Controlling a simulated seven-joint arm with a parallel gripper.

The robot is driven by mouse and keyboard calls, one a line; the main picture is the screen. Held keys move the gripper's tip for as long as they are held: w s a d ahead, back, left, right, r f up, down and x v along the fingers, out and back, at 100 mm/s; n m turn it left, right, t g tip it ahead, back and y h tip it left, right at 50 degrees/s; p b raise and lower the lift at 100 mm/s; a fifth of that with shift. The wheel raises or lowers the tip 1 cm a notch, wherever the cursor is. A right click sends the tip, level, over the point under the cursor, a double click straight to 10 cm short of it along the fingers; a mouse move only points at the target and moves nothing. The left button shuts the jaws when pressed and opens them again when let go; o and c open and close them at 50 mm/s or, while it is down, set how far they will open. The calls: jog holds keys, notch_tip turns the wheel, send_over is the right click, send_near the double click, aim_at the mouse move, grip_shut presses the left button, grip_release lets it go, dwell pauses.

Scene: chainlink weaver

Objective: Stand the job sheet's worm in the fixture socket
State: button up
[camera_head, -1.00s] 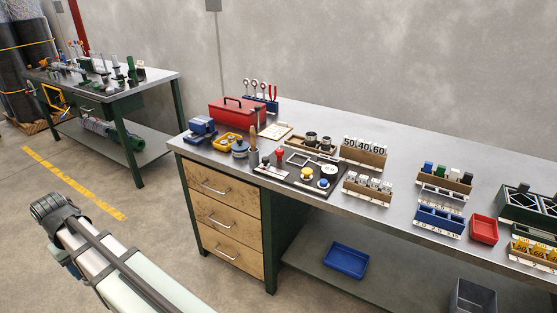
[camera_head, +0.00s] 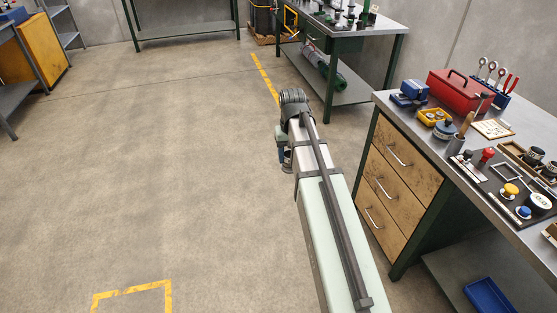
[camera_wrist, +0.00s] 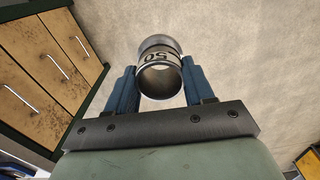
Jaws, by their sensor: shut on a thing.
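My gripper (camera_wrist: 160,76) is shut on a hollow metal cylinder (camera_wrist: 160,52) with a pale band marked 50, which reads upside down in the wrist view. Its open end faces the wrist camera, and one blue finger is on each side. I take it to be a worm. In the head view my arm hangs over the floor, left of the bench, and the gripper is mostly hidden. A dark fixture board (camera_head: 490,190) with coloured knobs lies on the bench; I cannot make out its socket. A small pale sheet (camera_head: 493,128), possibly the job sheet, lies behind it, unreadable.
The bench's wooden drawers (camera_head: 385,190) stand right of my arm. A red toolbox (camera_head: 461,91), a blue block (camera_head: 414,89) and a yellow tray (camera_head: 436,116) sit on the bench top. Another bench (camera_head: 362,28) stands behind. The floor at left is open.

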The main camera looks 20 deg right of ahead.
jog(key=s+d+r+m, duration=0.2)
jog(key=d, duration=1.2)
jog(key=s+d+r+m, duration=0.2)
jog(key=d, duration=1.3)
jog(key=s+d+r+m, duration=0.2)
jog(key=s+d, duration=0.8)
jog(key=d, duration=0.4)
jog(key=s+d+r+m, duration=0.25)
jog(key=s+d, duration=0.65)
jog(key=d, duration=0.5)
jog(key=s+d+r, duration=0.1)
jog(key=s+d, duration=0.2)
jog(key=d, duration=1)
jog(key=shift+n, duration=0.25)
jog(key=shift+s+a+f, duration=0.1)
jog(key=shift+a+f, duration=0.05)
jog(key=shift+f, duration=1.25)
jog(key=shift+s+a+f, duration=0.1)
jog(key=shift+a+f, duration=0.05)
jog(key=shift+f, duration=1.2)
jog(key=o, duration=1.4)
jog(key=shift+o, duration=0.2)
